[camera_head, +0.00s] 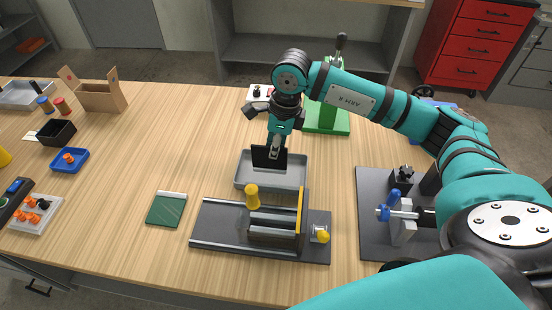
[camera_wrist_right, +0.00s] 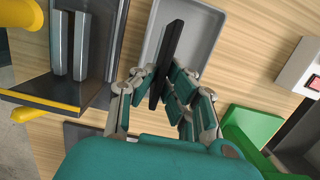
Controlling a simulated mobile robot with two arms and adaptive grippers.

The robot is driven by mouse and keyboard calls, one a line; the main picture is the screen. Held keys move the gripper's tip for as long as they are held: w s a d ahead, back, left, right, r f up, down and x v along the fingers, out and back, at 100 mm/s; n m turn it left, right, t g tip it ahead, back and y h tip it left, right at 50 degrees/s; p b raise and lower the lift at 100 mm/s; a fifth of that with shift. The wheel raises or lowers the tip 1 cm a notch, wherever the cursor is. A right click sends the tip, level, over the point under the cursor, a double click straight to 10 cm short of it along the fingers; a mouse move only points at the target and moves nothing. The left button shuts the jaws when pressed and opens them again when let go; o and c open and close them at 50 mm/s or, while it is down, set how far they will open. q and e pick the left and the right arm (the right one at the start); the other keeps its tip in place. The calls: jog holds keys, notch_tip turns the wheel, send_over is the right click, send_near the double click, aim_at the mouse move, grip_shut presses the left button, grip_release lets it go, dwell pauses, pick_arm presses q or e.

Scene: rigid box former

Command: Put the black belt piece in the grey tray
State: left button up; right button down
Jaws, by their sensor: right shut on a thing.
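The black belt piece (camera_head: 268,159) is a flat, dark plate held upright by my right gripper (camera_head: 277,141). In the right wrist view the belt piece (camera_wrist_right: 170,60) shows edge-on between the fingers of my right gripper (camera_wrist_right: 160,92), which are shut on it. The grey tray (camera_head: 294,173) lies on the table just below it, and the piece overlaps the tray in the head view. The tray (camera_wrist_right: 207,35) also shows beneath the piece in the right wrist view; the gap between them is hard to judge. My left gripper is not in view.
A dark box former with a yellow knob (camera_head: 252,195) stands in front of the tray. A green press (camera_head: 326,120) stands behind it. A grey fixture plate with a blue handle (camera_head: 383,212) is at right. A green pad (camera_head: 166,209) lies at left, with clear wood around it.

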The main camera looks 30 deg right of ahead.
aim_at(274, 168)
jog(key=shift+d+f, duration=0.1)
jog(key=shift+f, duration=0.35)
notch_tip(274, 168, down, 4)
jog(key=shift+r+p, duration=0.2)
jog(key=shift+p, duration=0.4)
jog(key=shift+f, duration=0.35)
jog(key=c, duration=1.4)
grip_release()
jog(key=shift+c, duration=0.2)
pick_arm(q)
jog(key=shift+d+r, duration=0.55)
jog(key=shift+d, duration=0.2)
